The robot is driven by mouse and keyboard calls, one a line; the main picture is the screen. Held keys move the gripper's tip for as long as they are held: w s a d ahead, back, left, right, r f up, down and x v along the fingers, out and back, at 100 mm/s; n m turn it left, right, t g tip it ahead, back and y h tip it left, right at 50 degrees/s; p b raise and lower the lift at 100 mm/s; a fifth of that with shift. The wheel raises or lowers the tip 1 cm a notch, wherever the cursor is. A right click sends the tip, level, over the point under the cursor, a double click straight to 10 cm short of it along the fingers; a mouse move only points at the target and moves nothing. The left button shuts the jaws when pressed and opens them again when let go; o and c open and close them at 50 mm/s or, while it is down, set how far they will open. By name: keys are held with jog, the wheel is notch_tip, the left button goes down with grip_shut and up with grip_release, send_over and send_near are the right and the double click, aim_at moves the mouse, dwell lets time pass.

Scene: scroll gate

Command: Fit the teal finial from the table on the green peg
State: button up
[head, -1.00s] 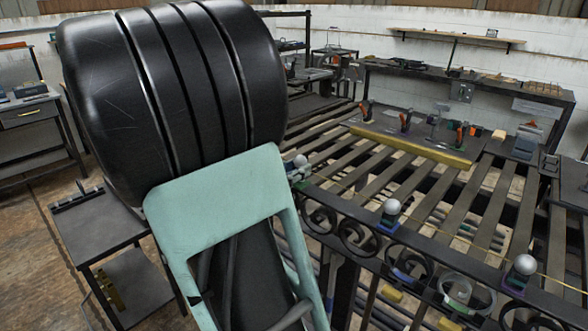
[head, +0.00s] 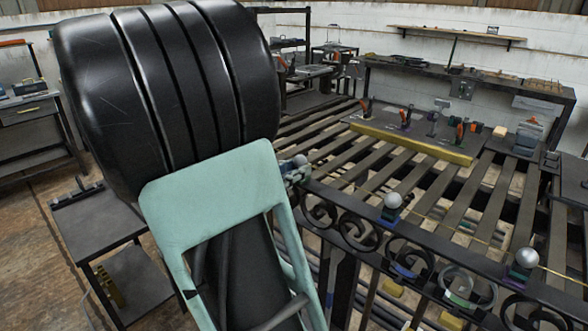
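Two pale ball-topped finials stand on the dark scrolled gate: one (head: 392,201) near the middle with a blue collar, one (head: 527,258) at the right with purple and teal on its collar. A third, greyish ball (head: 300,161) shows at the gate's left end, beside my pale teal arm link. Small grey parts around it may be my gripper's fingers, but they are too small and too covered by my arm to tell. I cannot make out the green peg or whether this ball is the teal finial.
The gate (head: 345,215) lies along the front of a slatted table (head: 440,185). A yellow bar (head: 415,144) and several hand tools lie at its back. A small dark side table (head: 95,225) stands at the left. My arm covers much of the left half.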

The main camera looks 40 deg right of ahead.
jog(key=o, duration=0.5)
jog(key=shift+f, duration=0.1)
jog(key=s+a+r, duration=0.1)
jog(key=a, duration=1.1)
